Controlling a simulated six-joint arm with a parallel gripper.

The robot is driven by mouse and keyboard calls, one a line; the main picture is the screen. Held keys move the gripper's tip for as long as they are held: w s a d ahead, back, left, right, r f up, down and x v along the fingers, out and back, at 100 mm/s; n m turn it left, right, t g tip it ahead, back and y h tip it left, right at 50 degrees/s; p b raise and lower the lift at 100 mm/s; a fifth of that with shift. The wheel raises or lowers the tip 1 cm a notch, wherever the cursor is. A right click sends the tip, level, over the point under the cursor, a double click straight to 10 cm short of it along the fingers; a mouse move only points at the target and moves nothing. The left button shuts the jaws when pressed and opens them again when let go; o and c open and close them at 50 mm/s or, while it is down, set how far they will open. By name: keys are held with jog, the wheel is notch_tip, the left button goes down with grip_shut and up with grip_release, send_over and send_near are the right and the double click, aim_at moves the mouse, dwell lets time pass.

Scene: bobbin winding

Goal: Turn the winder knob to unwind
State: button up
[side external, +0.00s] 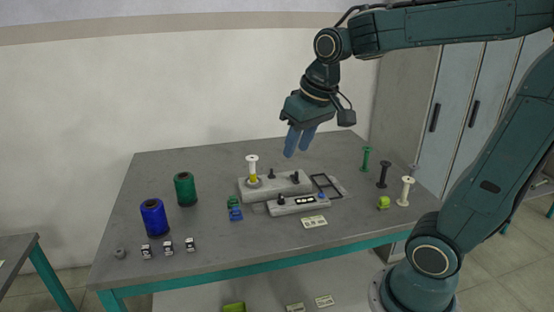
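The winder (270,187) is a grey block near the middle of the table. A white bobbin with a yellow band low on its stem (252,167) stands upright at its left end. Two small dark knobs or posts stand on its top, one near the middle (271,175) and one toward the right (295,177); I cannot tell which is the winder knob. My gripper (296,153) hangs above and behind the winder's right part, with blue fingers pointing down. It appears clear of the winder. The fingers look slightly apart with nothing visible between them.
A grey control box (298,206) lies in front of the winder. Green (185,189) and blue (153,217) thread spools stand at left. Green (366,159), black (383,174) and white (405,191) bobbins stand at right. A small blue item (235,209) sits front-left of the winder. The table's back-left is bare.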

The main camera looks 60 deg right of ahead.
jog(key=w+d+f+m+g, duration=0.25)
jog(key=w+d+f, duration=0.25)
jog(key=w+d, duration=0.5)
jog(key=m+g, duration=0.1)
jog(key=m, duration=0.3)
send_over(281, 196)
notch_tip(281, 196, down, 11)
jog(key=shift+d+f+n+y, duration=0.15)
jog(key=shift+d+n+y, duration=0.05)
jog(key=shift+n+y, duration=0.1)
notch_tip(281, 196, down, 14)
jog(key=shift+r, duration=0.1)
jog(key=shift+c, duration=0.2)
grip_shut()
